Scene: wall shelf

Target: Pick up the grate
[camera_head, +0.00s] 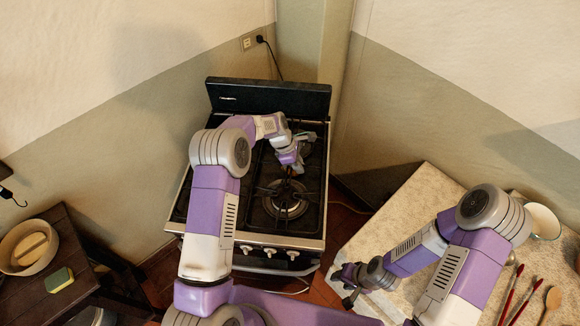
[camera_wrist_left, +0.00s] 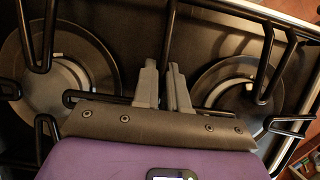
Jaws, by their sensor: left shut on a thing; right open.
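The black grate (camera_head: 264,192) lies over the burners of the stove (camera_head: 318,240) in the head view. Its dark bars (camera_wrist_left: 281,68) cross the left wrist view above two round burners. My left gripper (camera_head: 291,171) is over the middle of the stove top, shut on a bar of the grate. Its two grey fingers (camera_wrist_left: 163,82) stand close together on either side of the bar in the left wrist view. Whether the grate is lifted I cannot tell. My right gripper (camera_head: 347,284) is open and empty, near the left edge of the counter, away from the stove.
A speckled counter (camera_head: 395,215) stands at the right with a white bowl (camera_head: 541,221), red-handled tools and a wooden spoon (camera_head: 552,300). A dark table (camera_head: 75,250) at the left holds a round bowl (camera_head: 29,247) and a sponge (camera_head: 59,280). The stove's raised lid (camera_head: 270,97) stands behind.

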